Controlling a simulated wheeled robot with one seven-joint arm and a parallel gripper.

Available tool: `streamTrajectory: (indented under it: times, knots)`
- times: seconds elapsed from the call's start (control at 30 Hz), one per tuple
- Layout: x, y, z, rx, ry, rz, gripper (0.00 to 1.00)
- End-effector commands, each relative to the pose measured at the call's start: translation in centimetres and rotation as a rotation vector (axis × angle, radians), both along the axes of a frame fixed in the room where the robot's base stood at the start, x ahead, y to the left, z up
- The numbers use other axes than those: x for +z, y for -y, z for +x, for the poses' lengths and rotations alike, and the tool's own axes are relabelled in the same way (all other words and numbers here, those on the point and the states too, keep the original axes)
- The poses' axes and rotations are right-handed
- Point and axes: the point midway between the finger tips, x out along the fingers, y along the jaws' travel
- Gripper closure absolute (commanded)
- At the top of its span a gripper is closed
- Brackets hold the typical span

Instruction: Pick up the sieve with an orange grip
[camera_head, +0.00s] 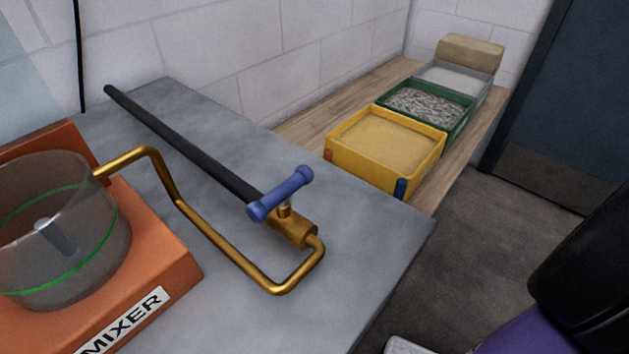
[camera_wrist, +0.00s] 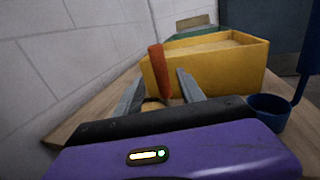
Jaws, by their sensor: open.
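The sieve's orange grip (camera_wrist: 158,68) stands upright, slightly tilted, in the wrist view, in front of the left part of the yellow bin. Part of a dark rim shows at its lower end; the rest of the sieve is hidden behind my gripper body. My gripper (camera_wrist: 161,77) is open, with one finger on each side of the grip in the picture. I cannot tell whether either finger touches it. In the head view the orange grip (camera_head: 328,155) is a small reddish piece at the yellow bin's left corner.
The yellow bin (camera_head: 360,168) holds sand-coloured material; green and grey bins stand behind it. A blue scoop (camera_wrist: 270,112) is right of my gripper, its blue handle (camera_head: 401,188) against the bin. A grey counter (camera_head: 225,285) carries a mixer (camera_head: 160,265) and a brass pipe.

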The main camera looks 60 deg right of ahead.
Motion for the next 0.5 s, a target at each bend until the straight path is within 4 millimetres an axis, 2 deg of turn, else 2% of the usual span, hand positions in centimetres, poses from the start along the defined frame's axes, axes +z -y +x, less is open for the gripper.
streamTrajectory:
  times: [0.23, 0.5]
  knots:
    - [0.3, 3.1, -0.4, -0.004, -0.002, -0.001, 0.54]
    - [0.2, 4.9, -0.1, 0.0, -0.002, 0.001, 0.54]
